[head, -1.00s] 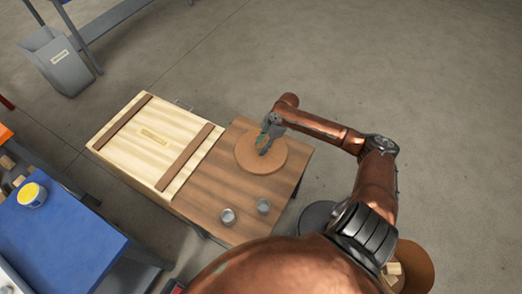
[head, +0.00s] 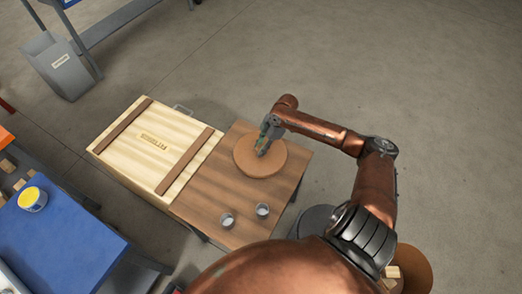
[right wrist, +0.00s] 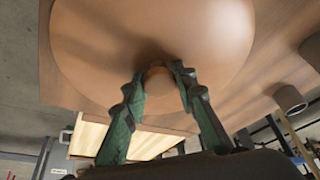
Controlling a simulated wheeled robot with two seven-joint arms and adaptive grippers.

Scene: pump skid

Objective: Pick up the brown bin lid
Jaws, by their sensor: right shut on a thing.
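The brown bin lid (head: 259,158) is a round flat disc on the wooden table top, in the head view. It fills the upper part of the right wrist view (right wrist: 150,40), where its small round knob (right wrist: 158,79) shows between my fingers. My right gripper (head: 264,148) is over the middle of the lid, with its green fingers shut on the knob; they also show in the right wrist view (right wrist: 160,85). Whether the lid touches the table or is slightly raised, I cannot tell. My left gripper is not in view.
A pale wooden crate (head: 150,142) with brown battens stands left of the lid. Two small grey cups (head: 228,219) are on the table's (head: 205,195) near part. A blue bench (head: 55,240) with a yellow tub (head: 33,198) is at lower left. Open floor lies to the right.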

